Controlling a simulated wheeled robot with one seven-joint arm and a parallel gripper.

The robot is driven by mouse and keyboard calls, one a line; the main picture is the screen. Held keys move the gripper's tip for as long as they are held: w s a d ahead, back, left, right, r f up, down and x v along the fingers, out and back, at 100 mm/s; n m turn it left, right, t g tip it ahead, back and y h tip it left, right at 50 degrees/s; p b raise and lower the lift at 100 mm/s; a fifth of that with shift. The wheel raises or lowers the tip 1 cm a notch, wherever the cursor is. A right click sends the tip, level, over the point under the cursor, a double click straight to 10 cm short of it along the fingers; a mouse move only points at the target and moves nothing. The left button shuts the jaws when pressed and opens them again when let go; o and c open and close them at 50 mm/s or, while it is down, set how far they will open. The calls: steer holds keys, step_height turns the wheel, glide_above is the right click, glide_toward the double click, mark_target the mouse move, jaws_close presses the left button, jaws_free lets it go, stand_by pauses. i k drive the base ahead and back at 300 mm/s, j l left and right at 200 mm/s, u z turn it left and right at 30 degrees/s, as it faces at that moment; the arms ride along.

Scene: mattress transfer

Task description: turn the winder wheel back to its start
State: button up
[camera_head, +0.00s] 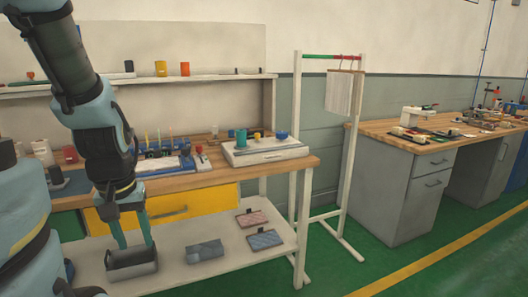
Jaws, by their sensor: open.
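My gripper (134,244) points down at the lower left, its two pale teal fingers spread apart with nothing seen between them. The fingertips are at a dark open-topped bin (133,268) on the lower shelf; I cannot tell whether they reach inside it. I cannot clearly make out the winder wheel. A white box-shaped unit (265,153) on the right end of the workbench carries a teal cylinder (241,138), a small yellow-and-red piece and a blue round piece (282,135); I cannot tell whether any of these is the wheel.
The wooden workbench (220,176) has a yellow drawer (205,204) and a white lower shelf (225,270). A grey box (205,250) and two flat patterned pieces lie on that shelf. A white rack (355,150) stands right of the bench. Green floor is clear at the lower right.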

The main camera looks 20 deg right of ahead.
mark_target(282, 135)
steer(key=i+l+u, duration=0.1)
steer(key=u, duration=0.5)
steer(key=l+u, duration=0.35)
steer(key=l, duration=0.6)
steer(key=l+u, duration=0.3)
steer(key=l, duration=2.1)
steer(key=u, duration=0.05)
